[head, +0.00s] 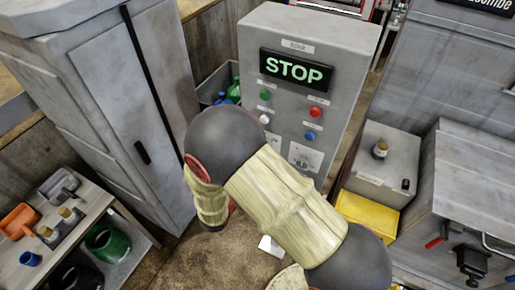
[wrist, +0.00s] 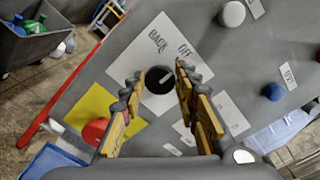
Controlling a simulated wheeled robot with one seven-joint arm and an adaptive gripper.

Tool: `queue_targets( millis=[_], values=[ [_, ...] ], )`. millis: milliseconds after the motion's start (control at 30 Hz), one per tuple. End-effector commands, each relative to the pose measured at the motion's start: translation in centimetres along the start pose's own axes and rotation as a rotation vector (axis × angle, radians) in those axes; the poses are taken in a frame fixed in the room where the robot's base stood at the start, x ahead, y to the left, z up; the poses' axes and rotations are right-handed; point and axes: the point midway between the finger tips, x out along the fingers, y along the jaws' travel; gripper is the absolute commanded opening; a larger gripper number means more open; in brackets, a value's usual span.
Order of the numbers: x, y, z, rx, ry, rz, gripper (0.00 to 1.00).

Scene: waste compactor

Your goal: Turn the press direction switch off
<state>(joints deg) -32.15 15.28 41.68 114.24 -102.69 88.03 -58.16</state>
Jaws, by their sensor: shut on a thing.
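The press direction switch (wrist: 158,79) is a round black knob with a pale mark, on a white plate (wrist: 135,66) lettered BACK and OFF in the wrist view. Which label the mark points to I cannot tell for sure. My gripper (wrist: 160,74) has its two ridged fingers on either side of the knob and is shut on it. In the head view my arm hides the switch and the gripper. The grey control panel (head: 349,67) stands upright there, with a lit STOP display (head: 293,69).
A red button (wrist: 96,130) on a yellow plate sits close beside my gripper. White (wrist: 232,13) and blue (wrist: 272,91) buttons are on the panel's other side. A grey cabinet (head: 128,98) stands left, and a low grey box (head: 377,163) stands right.

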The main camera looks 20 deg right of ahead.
Motion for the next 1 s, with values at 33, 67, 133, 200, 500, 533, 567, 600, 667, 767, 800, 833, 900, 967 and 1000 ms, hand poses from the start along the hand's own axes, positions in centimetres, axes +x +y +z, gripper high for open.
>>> queue_targets(
  millis=[33, 67, 133, 200, 500, 533, 567, 600, 667, 767, 800, 833, 900, 967, 1000],
  values=[
    [0.0, 0.0, 0.1, -0.004, -0.001, 0.001, 0.06],
    [0.0, 0.02, 0.09, -0.006, -0.001, 0.001, 0.06],
    [0.0, 0.04, 0.07, -0.008, -0.001, 0.0, 0.06],
    [0.0, 0.05, 0.06, -0.008, -0.001, 0.0, 0.06],
    [-0.01, 0.05, 0.06, -0.008, -0.001, 0.001, 0.35],
    [0.0, 0.05, 0.06, -0.008, -0.001, 0.001, 0.37],
    [0.0, 0.05, 0.05, -0.008, -0.001, 0.0, 0.38],
    [0.0, 0.04, 0.05, -0.008, -0.001, 0.0, 0.41],
    [0.0, 0.04, 0.04, -0.008, -0.001, 0.0, 0.44],
    [0.0, 0.03, 0.03, -0.008, -0.001, 0.0, 0.49],
    [0.0, 0.03, 0.03, -0.008, -0.001, 0.0, 0.49],
    [0.0, 0.02, 0.03, -0.008, -0.001, 0.0, 0.49],
    [0.0, 0.02, 0.02, -0.008, -0.001, 0.0, 0.49],
    [0.0, 0.02, 0.02, -0.008, -0.001, 0.0, 0.49],
    [-0.01, 0.02, 0.02, -0.008, -0.001, 0.0, 0.49]
  ],
)
